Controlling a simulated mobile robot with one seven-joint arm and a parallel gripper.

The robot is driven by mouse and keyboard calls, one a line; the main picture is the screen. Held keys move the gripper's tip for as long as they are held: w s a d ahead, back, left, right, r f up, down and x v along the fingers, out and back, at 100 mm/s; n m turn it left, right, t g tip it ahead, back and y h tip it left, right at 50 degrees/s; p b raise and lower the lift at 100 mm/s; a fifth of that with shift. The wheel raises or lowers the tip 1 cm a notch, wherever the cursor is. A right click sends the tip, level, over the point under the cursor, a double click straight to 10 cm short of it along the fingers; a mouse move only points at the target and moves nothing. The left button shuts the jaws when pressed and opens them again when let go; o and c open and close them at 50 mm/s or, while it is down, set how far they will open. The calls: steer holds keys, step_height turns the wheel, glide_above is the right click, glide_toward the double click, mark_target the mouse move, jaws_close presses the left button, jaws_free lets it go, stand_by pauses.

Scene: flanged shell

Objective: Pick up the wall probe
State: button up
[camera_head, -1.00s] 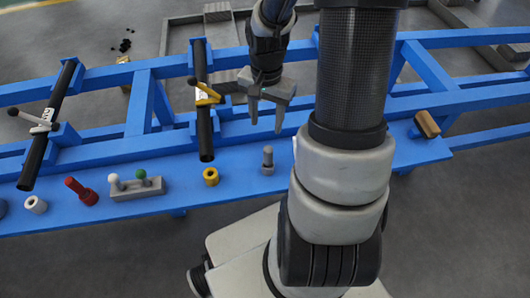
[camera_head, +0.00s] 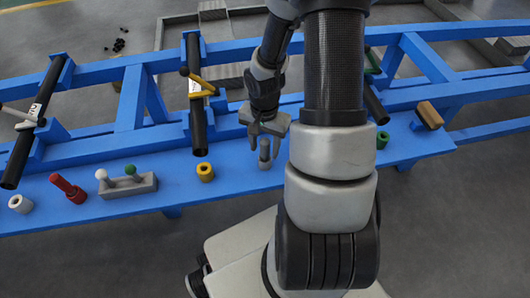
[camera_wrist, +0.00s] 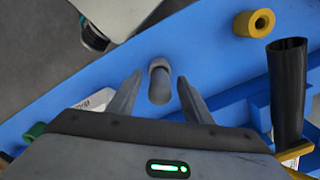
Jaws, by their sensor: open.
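The wall probe, which I take to be the small grey upright cylinder (camera_head: 265,155), stands on the blue bench shelf. In the wrist view the grey probe (camera_wrist: 160,82) shows between my two fingers, with a narrower end toward the camera. My gripper (camera_head: 264,143) is open and pointed down over the probe. In the wrist view, my gripper's fingertips (camera_wrist: 160,76) lie one on each side of it, with gaps visible on both sides. I cannot tell how far the fingertips reach down along it.
A yellow ring (camera_head: 205,172) stands left of the probe. Further left are a grey block with white and green knobs (camera_head: 127,189), a red piece (camera_head: 69,190) and a white ring (camera_head: 20,204). A black tube (camera_head: 196,108) leans behind. A green ring (camera_head: 382,140) is right.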

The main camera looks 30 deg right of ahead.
steer(key=shift+f, duration=0.15)
steer(key=c, duration=1.2)
steer(key=shift+o, duration=0.2)
